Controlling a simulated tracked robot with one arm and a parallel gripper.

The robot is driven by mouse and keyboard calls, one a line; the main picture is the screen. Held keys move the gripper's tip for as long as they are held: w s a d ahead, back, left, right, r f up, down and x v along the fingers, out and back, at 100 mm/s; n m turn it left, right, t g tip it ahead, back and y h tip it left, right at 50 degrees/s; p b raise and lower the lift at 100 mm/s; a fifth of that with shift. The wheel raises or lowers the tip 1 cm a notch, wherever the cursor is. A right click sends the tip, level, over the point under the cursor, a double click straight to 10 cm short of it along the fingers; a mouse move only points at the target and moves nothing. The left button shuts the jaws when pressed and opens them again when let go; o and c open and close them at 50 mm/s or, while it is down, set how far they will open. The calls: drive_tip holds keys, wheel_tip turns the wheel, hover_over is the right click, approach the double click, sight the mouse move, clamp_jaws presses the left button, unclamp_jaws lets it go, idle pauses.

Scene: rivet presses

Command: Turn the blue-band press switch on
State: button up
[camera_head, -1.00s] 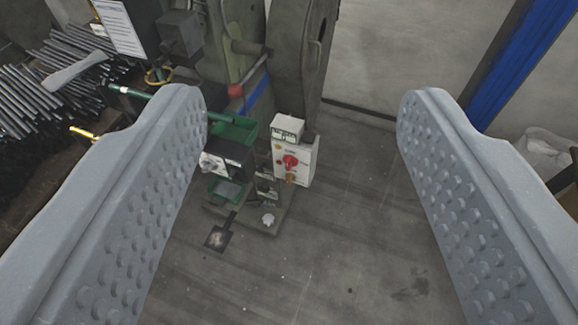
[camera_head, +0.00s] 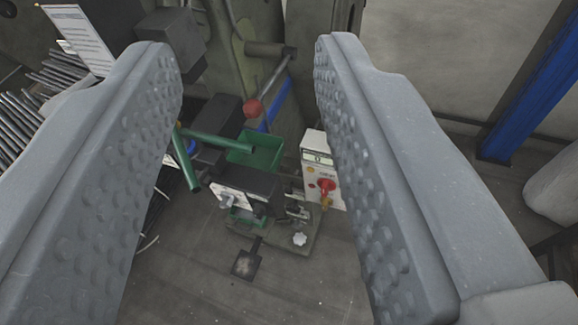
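The press (camera_head: 235,50) is a green-grey machine at the top middle, with a blue band (camera_head: 274,100) on its side and a red-ball lever (camera_head: 253,109) in front. A white control box (camera_head: 312,170) stands at its right foot, with a small display on top, a red knob (camera_head: 326,185) and a yellowish part below it. My right finger covers the box's right edge. My gripper (camera_head: 250,60) is open and empty, its two grey studded fingers on either side of the press. The box appears to lie beyond the fingers, near the right one; I cannot tell the distance.
A green tray (camera_head: 256,155) and a dark fixture with a white front (camera_head: 247,190) sit left of the box. Metal rods (camera_head: 20,120) lie at far left. A blue post (camera_head: 530,85) and a pale sack (camera_head: 555,185) are at right.

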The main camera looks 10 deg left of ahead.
sight(324, 193)
drive_tip(key=w+a+f+m+h, duration=0.1)
drive_tip(key=w+a+f, duration=0.2)
drive_tip(key=w+f, duration=0.85)
drive_tip(key=w+a+f+m+h, duration=0.15)
drive_tip(key=w+f, duration=0.55)
drive_tip(key=f, duration=0.9)
wheel_tip(324, 193, down, 32)
drive_tip(key=s+d+m+t+h, duration=0.1)
drive_tip(key=s+d+m+h, duration=0.15)
drive_tip(key=h, duration=0.35)
drive_tip(key=shift+n, duration=0.5)
drive_tip(key=b+x, duration=0.2)
drive_tip(key=x, duration=0.8)
drive_tip(key=shift+w+f, duration=0.15)
drive_tip(key=shift+w, duration=0.25)
drive_tip(key=shift+x, duration=1.45)
clamp_jaws()
